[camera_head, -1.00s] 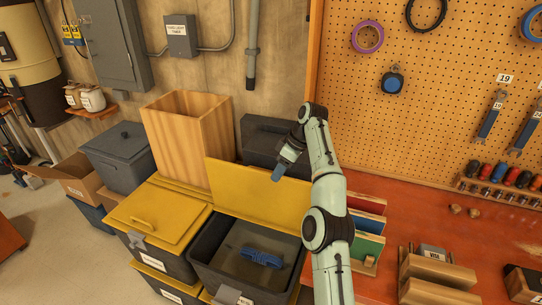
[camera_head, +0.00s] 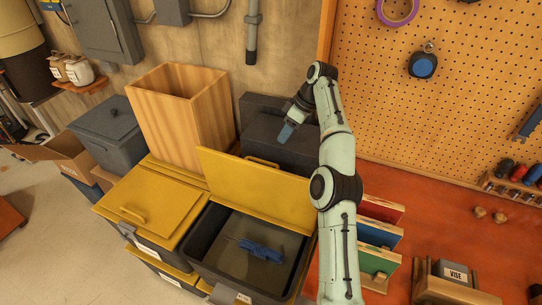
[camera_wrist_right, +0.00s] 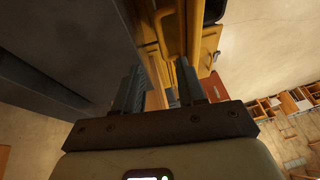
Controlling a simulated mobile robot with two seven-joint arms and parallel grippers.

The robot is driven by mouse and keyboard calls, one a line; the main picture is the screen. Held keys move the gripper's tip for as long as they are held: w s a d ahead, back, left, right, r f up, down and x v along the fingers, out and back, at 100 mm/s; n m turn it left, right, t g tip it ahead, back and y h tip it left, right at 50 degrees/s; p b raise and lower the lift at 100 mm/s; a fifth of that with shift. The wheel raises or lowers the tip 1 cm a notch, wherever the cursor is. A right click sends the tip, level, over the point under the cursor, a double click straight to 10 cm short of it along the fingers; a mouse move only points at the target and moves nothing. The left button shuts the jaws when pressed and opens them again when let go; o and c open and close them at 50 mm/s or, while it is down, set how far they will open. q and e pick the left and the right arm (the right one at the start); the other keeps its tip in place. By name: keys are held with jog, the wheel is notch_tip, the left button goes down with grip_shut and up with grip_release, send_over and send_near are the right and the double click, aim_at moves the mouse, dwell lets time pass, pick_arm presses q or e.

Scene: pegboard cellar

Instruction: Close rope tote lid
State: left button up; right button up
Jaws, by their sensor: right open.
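The rope tote (camera_head: 205,262) is a dark grey bin, open at the top, with a coil of blue rope (camera_head: 262,251) inside. Its yellow lid (camera_head: 250,187) stands raised at the tote's back edge, leaning slightly back, with a handle (camera_head: 263,161) behind its top edge. My right gripper (camera_head: 286,133) is open and empty, above and beyond the lid's top edge, in front of a dark case. In the right wrist view the gripper fingers (camera_wrist_right: 160,85) point toward yellow parts, which run between and past them. My left gripper is not in view.
A closed yellow-lidded tote (camera_head: 150,205) stands left of the open one. A tall wooden box (camera_head: 180,115) and a dark case (camera_head: 285,145) stand behind. Coloured panels (camera_head: 380,235) and a red workbench (camera_head: 440,225) lie to the right, below a pegboard (camera_head: 465,100).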

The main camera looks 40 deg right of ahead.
jog(key=x, duration=1.2)
jog(key=shift+f, duration=0.4)
jog(key=shift+a, duration=0.1)
grip_shut()
